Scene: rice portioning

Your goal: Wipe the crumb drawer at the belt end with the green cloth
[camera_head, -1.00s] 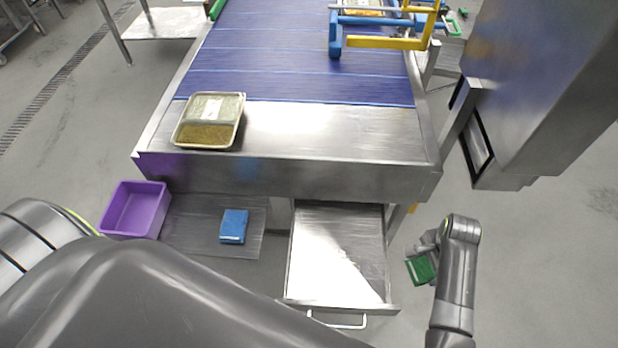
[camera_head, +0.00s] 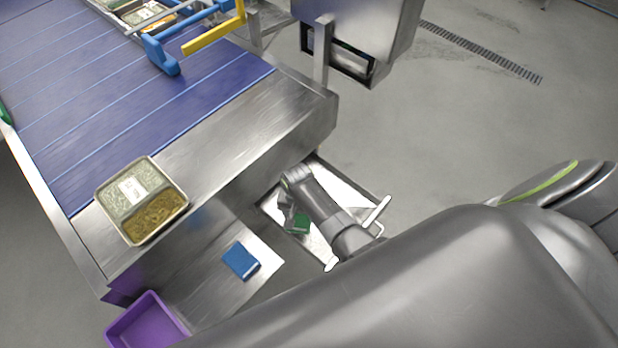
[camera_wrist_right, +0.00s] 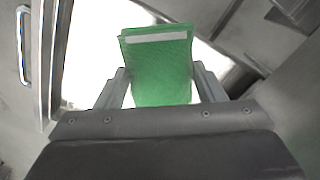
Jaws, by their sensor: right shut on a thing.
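The crumb drawer (camera_head: 349,191) is pulled out under the belt end, a shallow bright metal tray with a bar handle (camera_head: 376,213). My right gripper (camera_head: 296,222) is over the drawer and shut on the green cloth (camera_head: 301,224). In the right wrist view the green cloth (camera_wrist_right: 162,68) stands between the two fingers (camera_wrist_right: 160,88), with a pale strip along its top edge and the bright drawer floor behind it. I cannot tell whether the cloth touches the floor. My arm hides part of the drawer. My left gripper is not in view.
The belt end (camera_head: 225,150) carries a metal tray of food (camera_head: 157,207). A blue cloth (camera_head: 241,261) lies on a low metal shelf (camera_head: 204,287) beside the drawer. A purple bin (camera_head: 148,325) stands at the lower left. A blue and yellow frame (camera_head: 213,36) spans the belt.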

